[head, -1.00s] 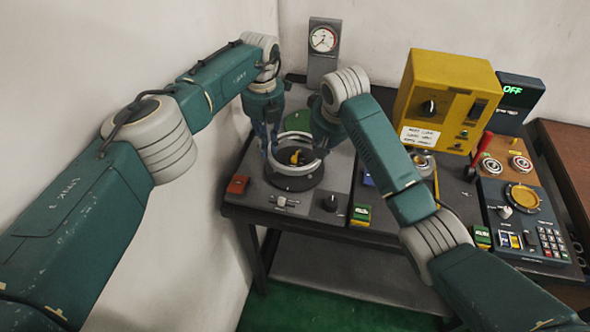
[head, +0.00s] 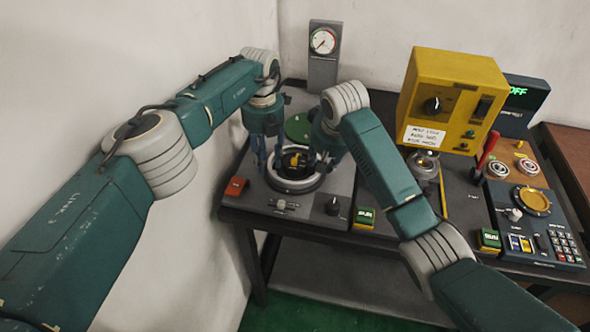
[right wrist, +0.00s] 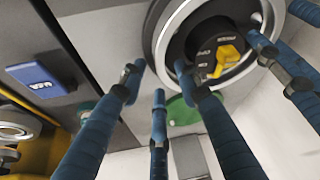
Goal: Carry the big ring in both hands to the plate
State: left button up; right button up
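The big ring (head: 272,182) is a bright silver ring lying low around a dark round base with a yellow piece (head: 294,160) in its middle. The right wrist view shows its rim (right wrist: 163,38) close up. A green disc (head: 298,128) lies behind it; I cannot tell which of the two is the plate. My left gripper (head: 266,165) is at the ring's left side and my right gripper (head: 322,165) at its right side. In the right wrist view the fingers of both stand parted near the rim, with gaps wider than it. The fingers hide parts of the ring.
A red block (head: 236,187), a slider and a dark knob (head: 333,205) sit in front of the ring. A gauge (head: 323,45) stands behind. A yellow box (head: 452,95) and a keypad panel (head: 535,235) fill the right side. The wall is close on the left.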

jog(key=shift+r, duration=0.1)
pick_arm(q)
notch_tip(320, 180, up, 12)
pick_arm(e)
jog(key=v, duration=1.1)
jog(key=shift+s+r, duration=0.25)
jog(key=shift+r, duration=0.1)
